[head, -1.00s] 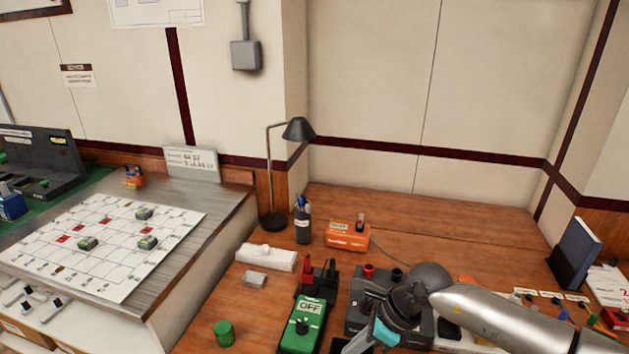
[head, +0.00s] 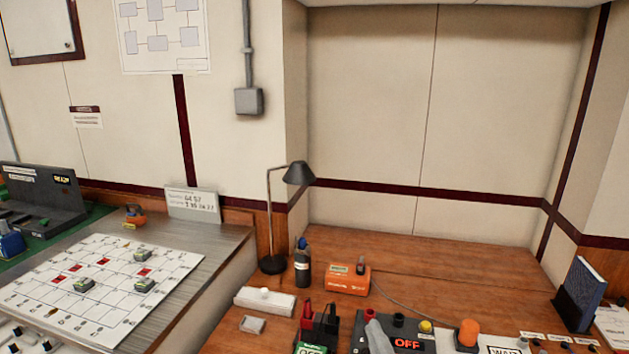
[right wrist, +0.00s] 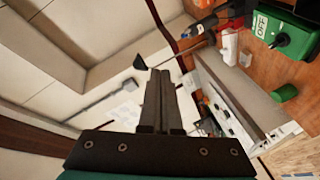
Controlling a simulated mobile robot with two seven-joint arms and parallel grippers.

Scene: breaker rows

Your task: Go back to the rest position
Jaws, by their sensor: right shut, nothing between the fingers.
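My right gripper (head: 376,334) shows only as a grey tip at the bottom edge of the head view, in front of the dark device with the red OFF display (head: 407,344). In the right wrist view its two dark fingers (right wrist: 160,98) lie together, shut and empty. They point toward the wall and touch nothing that I can see. My left gripper is in neither view.
A green switch box (right wrist: 294,38) shows in the right wrist view. A white grid board (head: 100,285) lies on the left bench. The back of the desk is clear.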

